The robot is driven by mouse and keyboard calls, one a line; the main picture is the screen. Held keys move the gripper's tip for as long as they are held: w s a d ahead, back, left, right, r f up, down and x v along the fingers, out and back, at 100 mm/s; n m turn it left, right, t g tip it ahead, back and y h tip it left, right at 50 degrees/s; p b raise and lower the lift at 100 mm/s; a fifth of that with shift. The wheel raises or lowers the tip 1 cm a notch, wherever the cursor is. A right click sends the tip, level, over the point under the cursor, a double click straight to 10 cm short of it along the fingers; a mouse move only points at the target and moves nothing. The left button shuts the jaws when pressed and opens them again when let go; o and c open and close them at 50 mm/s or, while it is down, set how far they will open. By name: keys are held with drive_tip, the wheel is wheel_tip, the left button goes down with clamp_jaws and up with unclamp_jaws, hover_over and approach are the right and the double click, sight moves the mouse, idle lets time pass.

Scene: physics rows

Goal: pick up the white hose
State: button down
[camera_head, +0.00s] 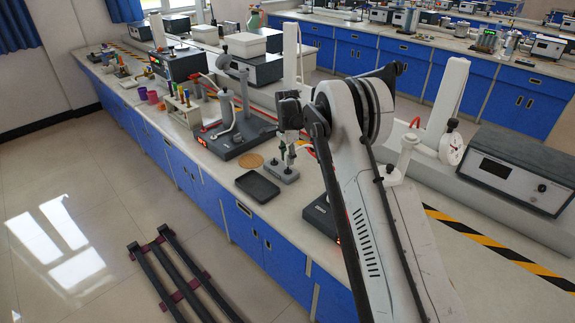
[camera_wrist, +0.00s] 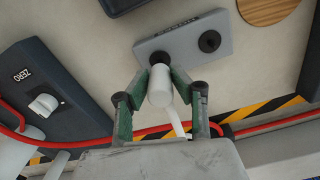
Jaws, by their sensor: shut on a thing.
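The white hose (camera_wrist: 159,92) shows as a white cylindrical end in the wrist view, with a paler strip trailing toward my wrist. My gripper (camera_wrist: 161,80) has its green fingers shut on it from both sides. The hose end overlaps a black port on a grey block (camera_wrist: 183,42); I cannot tell whether it is seated in it or just above. In the head view my gripper (camera_head: 285,154) is over the small grey block (camera_head: 283,173) on the bench, and the hose is mostly hidden there.
A black tray (camera_head: 257,186) and a round cork mat (camera_head: 250,160) lie beside the block. A dark device with a knob (camera_wrist: 45,103) and a red cable (camera_wrist: 90,144) are close to my gripper. A stirrer (camera_head: 235,138) stands to the left.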

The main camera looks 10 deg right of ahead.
drive_tip(key=s+a+r, duration=0.7)
drive_tip(key=a+r, duration=0.2)
drive_tip(key=r, duration=0.3)
drive_tip(key=shift+a, duration=0.15)
idle(0.8)
drive_tip(key=shift+r, duration=0.1)
